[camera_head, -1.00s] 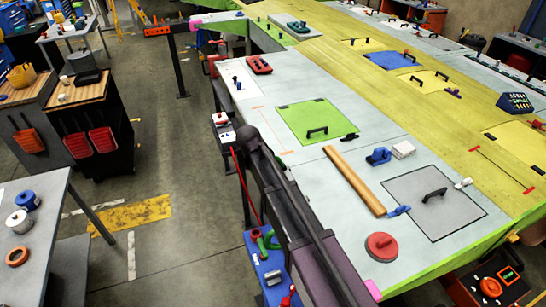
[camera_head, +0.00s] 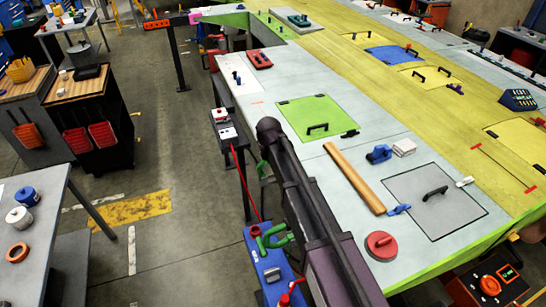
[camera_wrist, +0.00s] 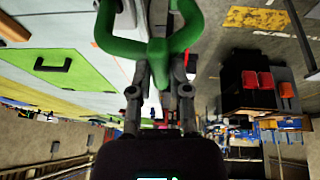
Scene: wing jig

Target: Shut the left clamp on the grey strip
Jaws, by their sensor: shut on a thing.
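My gripper (camera_wrist: 158,78) is shut on a green forked part (camera_wrist: 160,48), which looks like a clamp or its handle. Its two arms spread toward the top of the wrist view. A bit of green (camera_head: 263,169) shows beside my arm in the head view, probably the same part. My arm hides the gripper in the head view. Whether the green part sits on a strip or hangs free I cannot tell. I cannot make out a grey strip.
The pale wing surface holds a green panel (camera_head: 317,118), a wooden bar (camera_head: 354,178), a blue clamp (camera_head: 379,154) and a red disc (camera_head: 381,245). A blue tray (camera_head: 263,262) bears a green clamp (camera_head: 272,237). A narrow stand (camera_head: 226,133) is beside the wing edge.

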